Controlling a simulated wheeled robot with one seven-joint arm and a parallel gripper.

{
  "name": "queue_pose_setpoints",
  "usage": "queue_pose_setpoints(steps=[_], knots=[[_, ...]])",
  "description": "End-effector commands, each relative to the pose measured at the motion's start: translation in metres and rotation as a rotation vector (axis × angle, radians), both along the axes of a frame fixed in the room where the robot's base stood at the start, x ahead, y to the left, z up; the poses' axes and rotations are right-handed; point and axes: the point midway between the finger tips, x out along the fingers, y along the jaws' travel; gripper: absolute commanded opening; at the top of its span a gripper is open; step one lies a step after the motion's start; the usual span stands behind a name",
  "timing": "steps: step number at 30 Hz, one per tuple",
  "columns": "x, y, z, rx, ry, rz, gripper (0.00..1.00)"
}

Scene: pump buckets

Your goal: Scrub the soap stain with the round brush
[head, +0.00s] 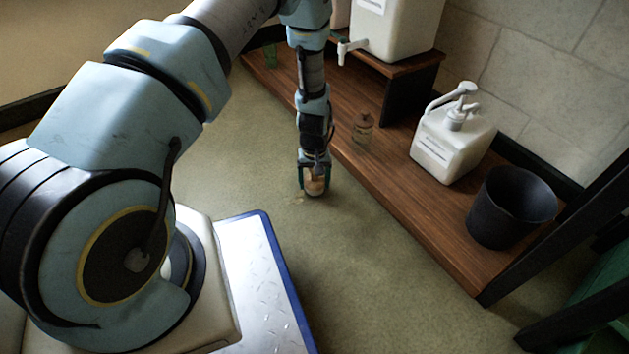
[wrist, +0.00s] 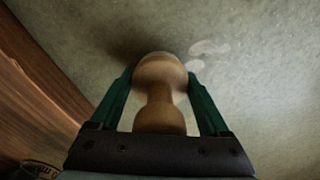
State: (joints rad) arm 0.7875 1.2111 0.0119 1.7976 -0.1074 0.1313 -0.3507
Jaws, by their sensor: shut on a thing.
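My gripper (head: 315,181) points down at the floor and is shut on the round brush (head: 316,187). In the wrist view the brush (wrist: 160,88) is a turned wooden knob between the two green fingers of my gripper (wrist: 160,90). Its bristles are hidden beneath the knob. The soap stain (wrist: 207,50) shows in the wrist view as pale patches on the floor, just beyond the brush and to its right. In the head view a faint pale mark (head: 299,199) lies beside the brush. I cannot tell whether the brush touches the floor.
A low wooden shelf (head: 400,210) runs along the right. A white container with a tap (head: 395,30) stands on a raised board. The floor (head: 370,290) in front is clear.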

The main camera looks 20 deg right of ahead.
Motion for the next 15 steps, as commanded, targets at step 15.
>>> queue_pose_setpoints(steps=[15], knots=[[-0.0001, 0.0001, -0.0107, 0.000, 0.000, 0.000, 0.00]])
